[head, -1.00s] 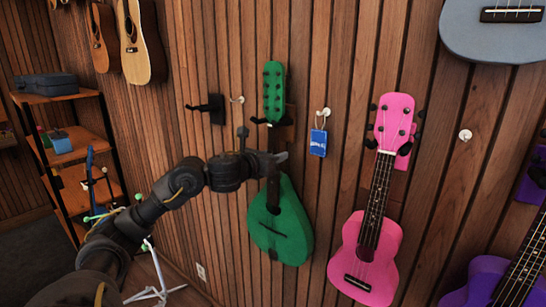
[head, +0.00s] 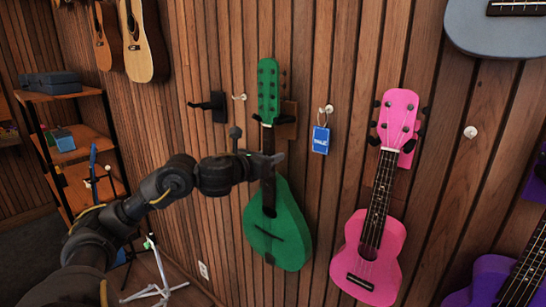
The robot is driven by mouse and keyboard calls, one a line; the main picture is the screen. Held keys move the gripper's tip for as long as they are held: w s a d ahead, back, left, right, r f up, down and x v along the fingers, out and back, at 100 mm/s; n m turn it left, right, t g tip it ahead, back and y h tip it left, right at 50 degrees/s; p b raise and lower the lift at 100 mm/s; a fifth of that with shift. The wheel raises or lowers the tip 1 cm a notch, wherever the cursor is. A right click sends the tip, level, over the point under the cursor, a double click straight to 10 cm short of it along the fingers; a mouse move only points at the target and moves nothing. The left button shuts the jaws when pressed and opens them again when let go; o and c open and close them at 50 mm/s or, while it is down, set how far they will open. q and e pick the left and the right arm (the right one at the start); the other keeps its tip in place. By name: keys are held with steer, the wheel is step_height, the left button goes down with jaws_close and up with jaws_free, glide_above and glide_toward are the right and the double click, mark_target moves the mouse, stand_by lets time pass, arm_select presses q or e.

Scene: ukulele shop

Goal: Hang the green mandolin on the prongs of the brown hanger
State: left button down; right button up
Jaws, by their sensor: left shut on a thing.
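The green mandolin (head: 278,225) is upright against the wood-slat wall in the middle of the head view. My left gripper (head: 272,160) is shut on its neck, below the headstock. The brown hanger (head: 287,120) shows behind the neck, just under the green headstock, with a dark prong at the left of the neck. I cannot tell whether the headstock rests on the prongs. My right gripper is not in view.
An empty black hanger (head: 212,106) is to the left. A blue tag (head: 321,139) hangs from a hook right of the mandolin. A pink ukulele (head: 370,240) hangs further right. A shelf (head: 75,147) stands at the left.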

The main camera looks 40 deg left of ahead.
arm_select(q)
steer(key=shift+s+r, duration=0.1)
stand_by(0.3)
steer(key=c, duration=1.3)
jaws_free()
steer(key=o, duration=0.3)
steer(key=shift+s+d, duration=0.1)
steer(key=shift+d, duration=0.1)
steer(key=shift+o, duration=0.2)
steer(key=shift+a, duration=0.1)
steer(key=shift+s, duration=0.1)
steer(key=shift+s, duration=0.9)
steer(key=shift+b, duration=0.3)
